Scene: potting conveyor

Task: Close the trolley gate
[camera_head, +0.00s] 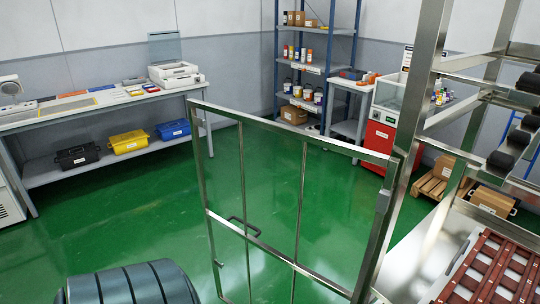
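The trolley gate (284,256) is a shiny metal frame with thin upright bars and a cross rail. It stands open, reaching left from a metal post of the trolley (431,50) at the right. A dark handle (243,226) sits on the gate's cross rail, left of the middle. A small latch piece (218,263) shows on its free left edge. The gate's bottom runs out of the picture. Neither of my grippers is in view.
Brown slatted trays (490,272) lie on the trolley at the lower right. A long workbench (106,103) runs along the left wall. A blue shelf rack (355,50) and a red cabinet (380,137) stand behind the gate. Green floor (120,215) left of the gate is clear.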

